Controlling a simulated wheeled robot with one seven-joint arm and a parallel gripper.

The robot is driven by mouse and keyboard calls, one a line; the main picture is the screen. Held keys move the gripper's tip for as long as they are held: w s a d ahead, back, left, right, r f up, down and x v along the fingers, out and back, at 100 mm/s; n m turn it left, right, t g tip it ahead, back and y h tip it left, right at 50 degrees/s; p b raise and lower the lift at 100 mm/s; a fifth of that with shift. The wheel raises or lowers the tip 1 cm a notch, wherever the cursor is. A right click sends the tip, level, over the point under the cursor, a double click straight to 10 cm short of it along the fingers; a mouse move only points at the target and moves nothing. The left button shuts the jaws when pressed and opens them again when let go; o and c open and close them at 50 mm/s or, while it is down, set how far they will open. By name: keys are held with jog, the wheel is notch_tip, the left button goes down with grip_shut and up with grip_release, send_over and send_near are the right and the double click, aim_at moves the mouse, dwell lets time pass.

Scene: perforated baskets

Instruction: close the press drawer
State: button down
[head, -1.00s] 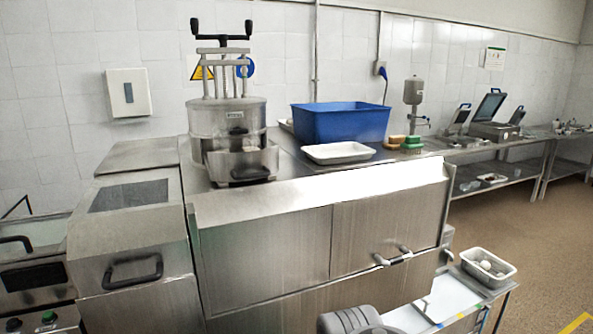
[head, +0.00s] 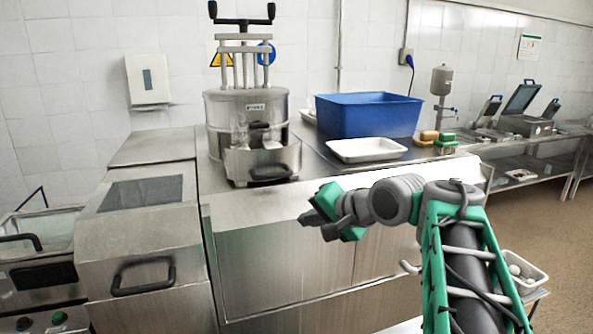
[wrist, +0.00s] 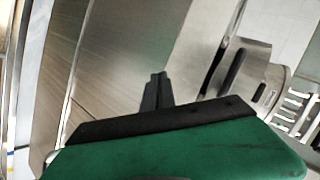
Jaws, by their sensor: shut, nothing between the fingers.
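The press (head: 245,118) is a steel cylinder with a black crank on top, standing on the steel counter. Its drawer (head: 290,160) is a metal box with a dark handle, and it juts out from the front of the press. The drawer shows tilted at the right of the wrist view (wrist: 250,75). My gripper (head: 307,213) is in front of the counter, below and to the right of the drawer, apart from it. Its dark fingers are together and empty in the wrist view (wrist: 157,88).
A blue bin (head: 365,118) and a white tray (head: 366,150) stand right of the press. Sponges (head: 444,142) lie further right. A steel unit with a black handle (head: 143,276) is at the left. The counter's front edge lies between my gripper and the drawer.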

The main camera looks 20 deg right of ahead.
jog(key=s+d+r+m+t+y, duration=0.2)
jog(key=d+r+m, duration=0.2)
jog(key=d+r, duration=0.4)
jog(key=w+a, duration=0.2)
jog(key=w, duration=0.1)
jog(key=w+a, duration=0.2)
jog(key=w, duration=0.2)
jog(key=w+a+f, duration=0.1)
jog(key=w+a, duration=0.1)
jog(key=w, duration=0.1)
jog(key=shift+w+b, duration=0.3)
jog(key=shift+w, duration=0.05)
jog(key=shift+w+a+f, duration=0.1)
jog(key=shift+w+a, duration=0.05)
jog(key=shift+w, duration=0.3)
